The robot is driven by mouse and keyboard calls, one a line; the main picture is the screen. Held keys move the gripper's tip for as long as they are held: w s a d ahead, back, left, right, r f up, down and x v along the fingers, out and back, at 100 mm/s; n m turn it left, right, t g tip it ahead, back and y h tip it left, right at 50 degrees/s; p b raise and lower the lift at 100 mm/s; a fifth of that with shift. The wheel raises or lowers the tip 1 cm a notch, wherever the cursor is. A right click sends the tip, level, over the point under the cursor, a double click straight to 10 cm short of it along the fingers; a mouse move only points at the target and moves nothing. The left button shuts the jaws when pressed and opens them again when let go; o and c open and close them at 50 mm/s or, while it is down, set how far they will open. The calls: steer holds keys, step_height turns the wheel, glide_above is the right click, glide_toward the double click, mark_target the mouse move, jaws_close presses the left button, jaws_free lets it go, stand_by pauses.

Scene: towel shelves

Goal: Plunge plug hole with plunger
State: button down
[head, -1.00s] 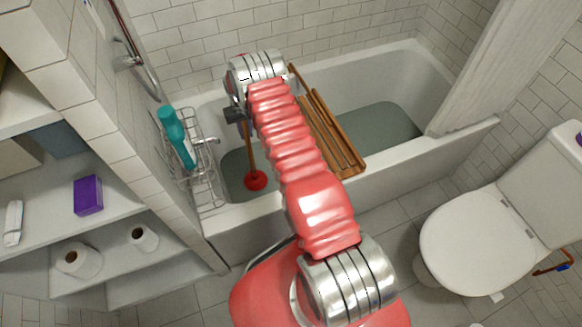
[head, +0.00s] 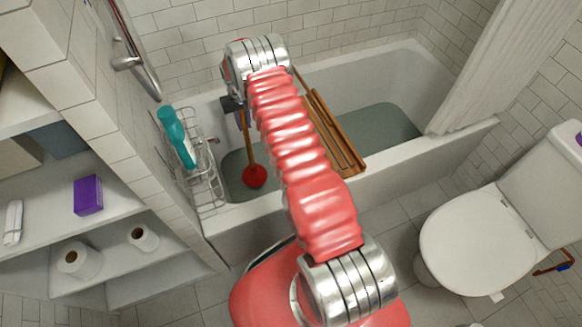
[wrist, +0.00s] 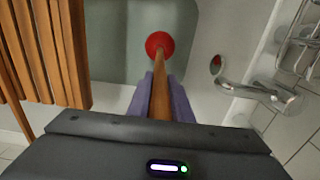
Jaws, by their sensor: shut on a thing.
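The plunger has a wooden handle and a red rubber cup (head: 254,176). In the wrist view the red cup (wrist: 160,43) shows beyond the gripper, over the grey-green water. My gripper (wrist: 161,98) is shut on the wooden handle, with a purple-grey finger on each side of it. In the head view my gripper (head: 233,104) is at the tub's left end, partly behind my arm. The bathtub (head: 360,70) holds water (head: 378,133). The plug hole itself is not visible. I cannot tell whether the cup touches the tub floor.
A wooden bath rack (head: 335,135) lies across the tub, right of the plunger. A wire caddy (head: 207,180) with a teal bottle (head: 172,125) is at the left. The tap (wrist: 255,90) and a red round piece (wrist: 215,64) are right of the plunger in the wrist view.

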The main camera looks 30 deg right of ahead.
steer(key=shift+r, duration=2)
step_height(320, 180, up, 32)
glide_above(242, 116)
steer(key=shift+w+d, duration=0.25)
steer(key=shift+w, duration=0.15)
stand_by(2.3)
steer(key=shift+s, duration=0.1)
stand_by(0.5)
